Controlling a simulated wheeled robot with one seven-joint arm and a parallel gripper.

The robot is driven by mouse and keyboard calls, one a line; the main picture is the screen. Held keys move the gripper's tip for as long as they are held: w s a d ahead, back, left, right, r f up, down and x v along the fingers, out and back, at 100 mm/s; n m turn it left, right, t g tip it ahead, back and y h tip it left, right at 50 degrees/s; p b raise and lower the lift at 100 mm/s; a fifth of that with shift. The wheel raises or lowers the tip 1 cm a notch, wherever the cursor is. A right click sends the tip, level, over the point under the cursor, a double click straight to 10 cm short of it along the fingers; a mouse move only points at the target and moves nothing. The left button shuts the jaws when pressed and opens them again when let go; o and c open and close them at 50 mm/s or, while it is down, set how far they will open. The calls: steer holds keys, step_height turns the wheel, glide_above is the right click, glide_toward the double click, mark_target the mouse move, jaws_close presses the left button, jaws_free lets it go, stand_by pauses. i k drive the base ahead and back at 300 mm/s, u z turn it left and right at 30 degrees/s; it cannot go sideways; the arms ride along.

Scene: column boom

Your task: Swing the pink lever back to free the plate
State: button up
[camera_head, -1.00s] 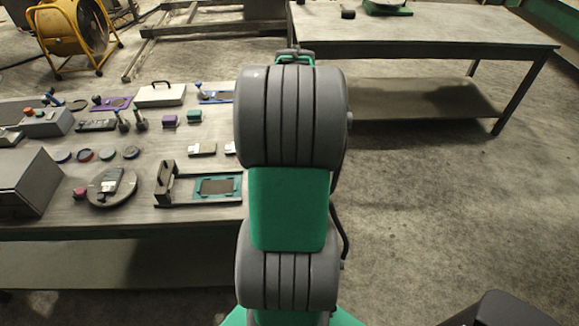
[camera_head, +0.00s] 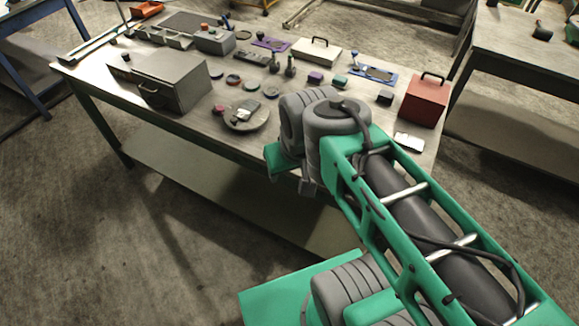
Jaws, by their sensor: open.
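A small pink knob (camera_head: 219,109), which looks like the end of the pink lever, shows at the left edge of a round grey disc (camera_head: 262,122) on the workbench. A light metal plate-like piece (camera_head: 243,113) lies on the disc. How the lever joins the disc or bears on the piece is too small to tell. My arm crosses the right of the picture, and its grey joint stands just right of the disc. My gripper is not seen; the arm's far end is hidden behind its own links.
The workbench (camera_head: 180,123) carries a grey box (camera_head: 173,80) left of the disc, several coloured discs behind it, a white case (camera_head: 316,51), purple (camera_head: 262,40) and blue (camera_head: 390,79) fixtures, and a red box (camera_head: 425,98) at right. The floor in front is clear.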

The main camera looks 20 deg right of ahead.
mark_target(220, 109)
steer(key=k, duration=0.6)
steer(key=u, duration=0.8)
steer(key=i, duration=1.7)
steer(key=z, duration=0.9)
